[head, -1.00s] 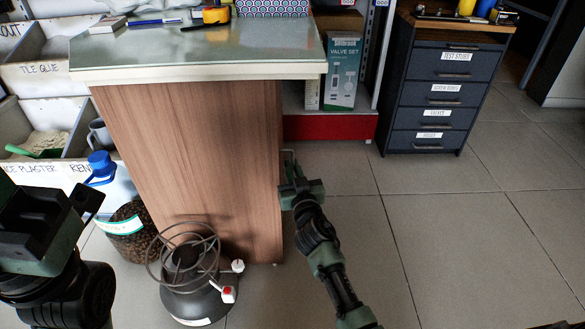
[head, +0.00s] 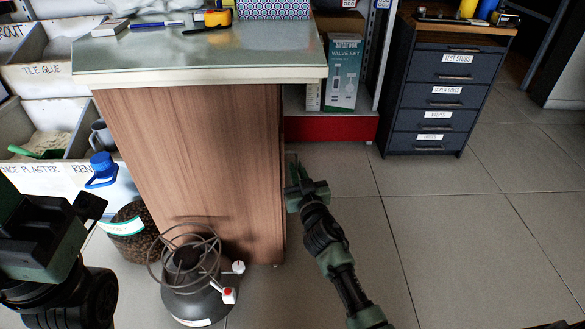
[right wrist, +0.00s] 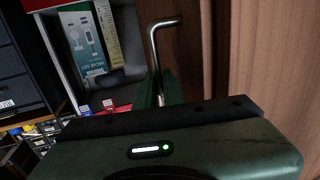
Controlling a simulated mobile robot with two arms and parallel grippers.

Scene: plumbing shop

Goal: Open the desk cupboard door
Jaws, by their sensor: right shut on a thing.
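The desk (head: 200,150) has a wood-grain body and a grey metal top, and stands left of centre in the head view. Its cupboard door is on the right side, seen almost edge-on, so any gap is hard to tell. The door's bent metal handle (right wrist: 157,50) rises from between my right gripper's fingers in the right wrist view, beside the brown wooden surface. My right gripper (head: 297,178) is shut on this handle at the desk's right side. My left gripper (head: 82,208) is at the left edge, apart from the desk; its finger opening is unclear.
A dark gas bottle (head: 198,298) with wire rings stands on the floor before the desk. A dark drawer cabinet (head: 440,100) stands at the back right. A valve set box (head: 342,75) is on a shelf behind. The tiled floor right of the desk is clear.

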